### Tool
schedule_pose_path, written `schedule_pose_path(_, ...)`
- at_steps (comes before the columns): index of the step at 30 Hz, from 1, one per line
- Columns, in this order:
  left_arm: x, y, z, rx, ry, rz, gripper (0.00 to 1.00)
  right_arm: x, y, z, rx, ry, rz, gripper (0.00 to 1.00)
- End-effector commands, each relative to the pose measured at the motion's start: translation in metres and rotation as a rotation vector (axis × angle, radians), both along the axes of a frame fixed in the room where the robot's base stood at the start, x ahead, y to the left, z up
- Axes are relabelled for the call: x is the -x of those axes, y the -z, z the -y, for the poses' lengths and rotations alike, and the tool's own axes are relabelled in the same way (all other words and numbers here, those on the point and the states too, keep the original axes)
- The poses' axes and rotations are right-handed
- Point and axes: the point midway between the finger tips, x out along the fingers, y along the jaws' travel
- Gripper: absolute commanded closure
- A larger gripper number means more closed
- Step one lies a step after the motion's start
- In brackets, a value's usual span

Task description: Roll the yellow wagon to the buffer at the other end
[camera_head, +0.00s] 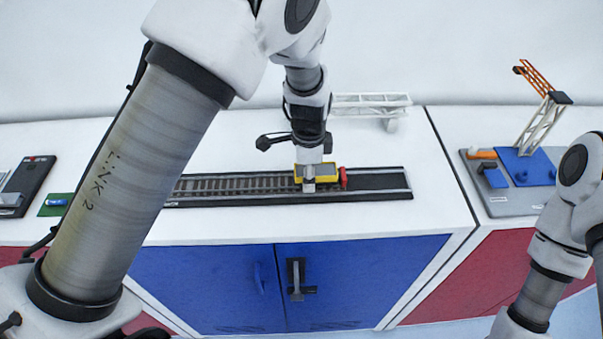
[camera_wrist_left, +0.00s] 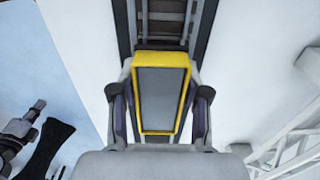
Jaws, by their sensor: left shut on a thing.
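The yellow wagon (camera_head: 330,179) with a grey inside stands on the dark track (camera_head: 240,184), near its right end. In the left wrist view the wagon (camera_wrist_left: 161,90) sits between the fingers, lined up with the rails. My left gripper (camera_head: 309,183) is shut on the wagon from above, with one finger (camera_wrist_left: 203,115) along each side. A red buffer (camera_head: 344,178) stands just right of the wagon; I cannot tell whether they touch. The track's left end is hidden behind my left arm. My right arm shows at lower right, its gripper out of view.
A white lattice gantry (camera_head: 370,102) lies behind the track. A grey board with a blue plate (camera_head: 526,166) and an orange-topped crane (camera_head: 540,110) stands at right. A small green plate (camera_head: 55,205) is at left. The white counter (camera_head: 330,222) before the track is clear.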

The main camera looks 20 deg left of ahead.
Motion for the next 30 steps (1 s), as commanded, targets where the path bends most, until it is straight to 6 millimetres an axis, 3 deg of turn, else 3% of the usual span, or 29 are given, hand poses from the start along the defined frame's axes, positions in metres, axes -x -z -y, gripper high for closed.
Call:
schedule_pose_path(8, 0.001, 0.003, 0.002, -0.001, 0.0, -0.007, 0.92, 0.0, 0.001, 0.0, 0.0, 0.0, 0.0, 1.0)
schedule_pose_path(9, 0.001, 0.003, 0.002, -0.001, 0.0, -0.007, 0.4, 0.0, 0.001, 0.0, 0.0, 0.0, 0.0, 1.0)
schedule_pose_path(10, 0.001, 0.003, 0.002, -0.001, 0.0, -0.007, 0.29, 0.0, 0.001, 0.0, 0.0, 0.0, 0.0, 1.0)
schedule_pose_path(11, 0.001, 0.003, 0.002, 0.0, 0.0, -0.006, 0.24, 0.0, 0.001, 0.0, 0.0, 0.0, 0.0, 1.0)
schedule_pose_path(23, -0.001, -0.008, 0.002, 0.0, 0.0, 0.0, 0.24, 0.0, 0.0, 0.0, 0.0, 0.0, 0.0, 1.0)
schedule_pose_path(30, -0.002, -0.062, 0.002, 0.0, 0.0, 0.003, 0.24, 0.0, 0.0, 0.0, 0.0, 0.0, 0.0, 1.0)
